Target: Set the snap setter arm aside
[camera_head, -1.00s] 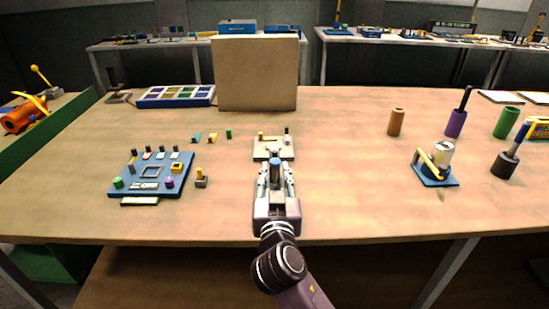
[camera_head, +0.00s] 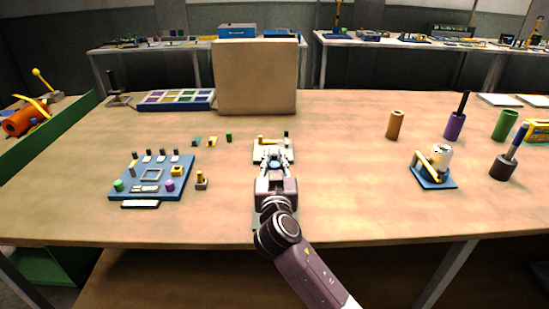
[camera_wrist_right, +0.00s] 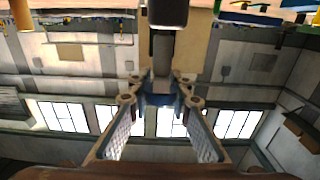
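A cream plate (camera_head: 262,157) lies at the table's middle. It carries a yellow bar (camera_head: 267,141), lying crosswise, and a small dark post (camera_head: 286,135) at its right. Which part is the snap setter arm I cannot tell for sure. My right gripper (camera_head: 274,152) is over the plate's near part, its fingers apart on either side, just nearer than the yellow bar. In the right wrist view the finger pads (camera_wrist_right: 160,138) stand wide apart with nothing seen between them. A dark cylinder (camera_wrist_right: 168,12) shows above them there. My left gripper is out of view.
A blue-based device (camera_head: 434,182) with a yellow lever and white cylinder stands right, near several upright cylinders. A tan box (camera_head: 257,78) stands behind.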

